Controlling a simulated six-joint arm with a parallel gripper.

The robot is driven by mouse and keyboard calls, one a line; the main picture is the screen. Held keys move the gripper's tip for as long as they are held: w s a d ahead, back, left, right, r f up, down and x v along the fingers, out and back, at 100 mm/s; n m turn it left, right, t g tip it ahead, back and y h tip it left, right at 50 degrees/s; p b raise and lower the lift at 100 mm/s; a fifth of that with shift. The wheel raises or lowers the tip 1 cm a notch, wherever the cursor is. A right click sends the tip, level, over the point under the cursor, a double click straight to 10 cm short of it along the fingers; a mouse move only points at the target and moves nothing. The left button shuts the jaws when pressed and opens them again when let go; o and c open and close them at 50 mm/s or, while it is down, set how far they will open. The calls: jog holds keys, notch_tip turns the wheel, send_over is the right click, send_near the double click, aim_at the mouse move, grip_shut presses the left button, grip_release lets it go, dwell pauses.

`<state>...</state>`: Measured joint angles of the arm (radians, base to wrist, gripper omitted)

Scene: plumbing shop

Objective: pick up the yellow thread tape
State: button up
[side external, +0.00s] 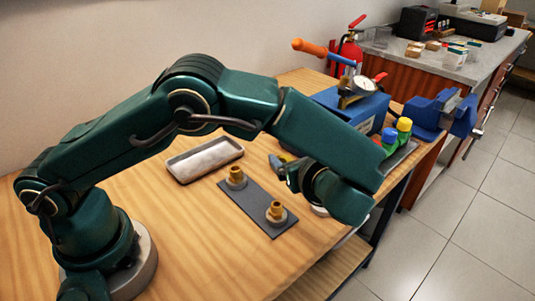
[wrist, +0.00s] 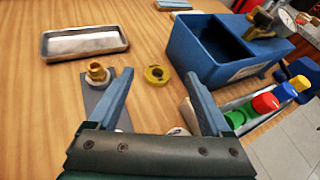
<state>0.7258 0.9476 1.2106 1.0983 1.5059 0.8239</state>
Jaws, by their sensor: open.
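The yellow thread tape (wrist: 157,82) is a small flat yellow ring lying on the wooden bench in the wrist view. It lies ahead of my gripper (wrist: 159,75), and in the picture it appears between the tips of the two blue-grey fingers. The fingers are wide apart with nothing between them. I cannot tell the gap between fingertips and tape.
A dark plate (side external: 258,208) with brass fittings lies left of the tape. A metal tray (wrist: 85,41) is farther left. A blue box (wrist: 222,50) with a gauge stands close right of the tape. A bin (wrist: 268,115) holds several colour-capped bottles. White rolls are partly hidden by my gripper.

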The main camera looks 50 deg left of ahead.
jog(key=f, duration=0.1)
jog(key=s+d+f+m, duration=0.1)
jog(key=f, duration=0.1)
jog(key=d+f+m, duration=0.1)
jog(key=shift+s+d+f+t, duration=0.15)
jog(key=shift+s+f+t, duration=0.1)
jog(key=shift+t, duration=0.15)
jog(key=x, duration=1.1)
jog(key=shift+w+a+f, duration=0.2)
jog(key=shift+a, duration=0.05)
jog(key=c, duration=1.1)
